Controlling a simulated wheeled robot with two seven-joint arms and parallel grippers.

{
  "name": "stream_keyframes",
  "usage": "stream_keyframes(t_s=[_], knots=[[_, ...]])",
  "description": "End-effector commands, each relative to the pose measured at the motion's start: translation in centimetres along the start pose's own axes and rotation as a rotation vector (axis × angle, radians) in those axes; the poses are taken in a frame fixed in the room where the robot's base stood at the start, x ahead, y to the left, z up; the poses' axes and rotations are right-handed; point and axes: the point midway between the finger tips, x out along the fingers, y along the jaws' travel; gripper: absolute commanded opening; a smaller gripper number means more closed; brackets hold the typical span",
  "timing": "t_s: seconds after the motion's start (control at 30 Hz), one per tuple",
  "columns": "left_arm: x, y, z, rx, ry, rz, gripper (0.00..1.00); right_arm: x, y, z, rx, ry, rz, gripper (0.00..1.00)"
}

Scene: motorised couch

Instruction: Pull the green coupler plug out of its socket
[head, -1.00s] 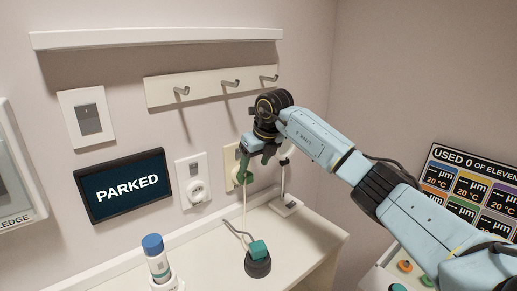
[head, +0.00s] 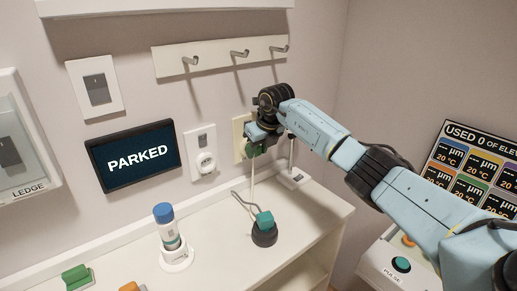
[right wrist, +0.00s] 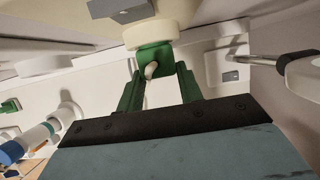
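The green coupler plug (right wrist: 153,60) sits at the round cream socket (right wrist: 151,33) in the right wrist view. A pale cord end shows at its near face. My right gripper (right wrist: 160,72) has green fingers, one on each side of the plug, with tips close to its edges; whether they touch it I cannot tell. In the head view my right gripper (head: 254,146) is in front of the cream wall plate (head: 239,128) and hides most of the socket. A pale cord (head: 252,185) hangs below. My left gripper is not in view.
A black round base with a teal block (head: 264,221) stands on the white shelf (head: 215,228) below. A white-blue bottle (head: 167,228) stands left of it.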

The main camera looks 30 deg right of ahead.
Motion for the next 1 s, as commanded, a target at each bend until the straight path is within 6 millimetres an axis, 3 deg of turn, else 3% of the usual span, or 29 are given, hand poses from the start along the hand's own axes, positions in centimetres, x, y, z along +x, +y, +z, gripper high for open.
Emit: stream_keyframes(t_s=[0.03,0.17,0.2,0.33,1.0], knots=[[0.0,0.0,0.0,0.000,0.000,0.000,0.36,0.0,0.0,0.0,0.000,0.000,0.000,0.29],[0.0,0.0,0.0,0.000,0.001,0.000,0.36,0.0,0.0,0.0,0.000,0.000,0.000,0.13],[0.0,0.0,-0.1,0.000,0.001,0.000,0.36,0.0,0.0,0.0,0.000,0.000,0.000,0.31],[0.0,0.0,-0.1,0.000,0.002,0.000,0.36,0.0,0.0,0.0,0.000,0.000,0.000,0.14],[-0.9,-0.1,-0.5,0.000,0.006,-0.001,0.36,-0.7,-0.1,-1.6,0.000,0.000,-0.002,0.14]])
